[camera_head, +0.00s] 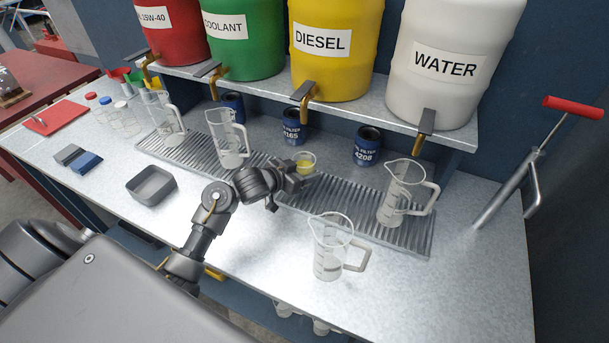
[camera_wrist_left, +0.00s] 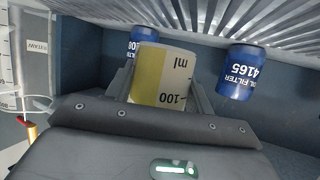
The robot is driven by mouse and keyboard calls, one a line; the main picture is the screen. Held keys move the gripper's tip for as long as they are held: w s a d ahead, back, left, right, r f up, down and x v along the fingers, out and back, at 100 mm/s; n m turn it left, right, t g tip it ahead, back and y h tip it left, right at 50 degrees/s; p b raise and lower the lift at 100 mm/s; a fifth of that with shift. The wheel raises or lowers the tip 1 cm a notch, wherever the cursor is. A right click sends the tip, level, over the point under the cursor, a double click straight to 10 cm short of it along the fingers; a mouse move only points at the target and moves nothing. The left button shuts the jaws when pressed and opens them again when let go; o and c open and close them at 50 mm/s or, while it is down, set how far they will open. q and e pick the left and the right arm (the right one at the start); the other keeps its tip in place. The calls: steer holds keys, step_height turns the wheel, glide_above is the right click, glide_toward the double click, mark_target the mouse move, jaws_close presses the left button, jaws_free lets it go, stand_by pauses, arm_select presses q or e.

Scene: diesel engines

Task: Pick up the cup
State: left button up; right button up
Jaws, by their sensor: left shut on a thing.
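The cup (camera_head: 305,164) is a small clear measuring cup with yellow liquid in it, over the ribbed drip tray below the yellow DIESEL drum. My left gripper (camera_head: 298,174) reaches in from the left and is shut on it. In the left wrist view the cup (camera_wrist_left: 160,75) with its 100 ml markings sits between the two fingers of the left gripper (camera_wrist_left: 162,92). I cannot tell whether its base touches the tray. My right gripper is not in view.
Clear jugs stand on the ribbed tray (camera_head: 420,240), and another jug (camera_head: 328,250) stands on the bench in front. Blue oil filters (camera_head: 368,146) stand behind the tray. A grey bin (camera_head: 151,184) is at left. The bench front right is clear.

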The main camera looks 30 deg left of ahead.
mark_target(305, 168)
arm_select(q)
steer(key=s+r, duration=0.2)
steer(key=s+d+r, duration=0.1)
steer(key=r, duration=0.1)
steer(key=shift+s+d+r, duration=0.15)
steer(key=shift+s+r, duration=0.2)
steer(key=shift+r, duration=0.05)
steer(key=s+d+r+p, duration=0.1)
steer(key=s+d+r, duration=0.2)
steer(key=s, duration=0.5)
steer(key=shift+s+d+r, duration=0.15)
steer(key=shift+s+r, duration=0.2)
steer(key=shift+r, duration=0.25)
steer(key=shift+s, duration=0.1)
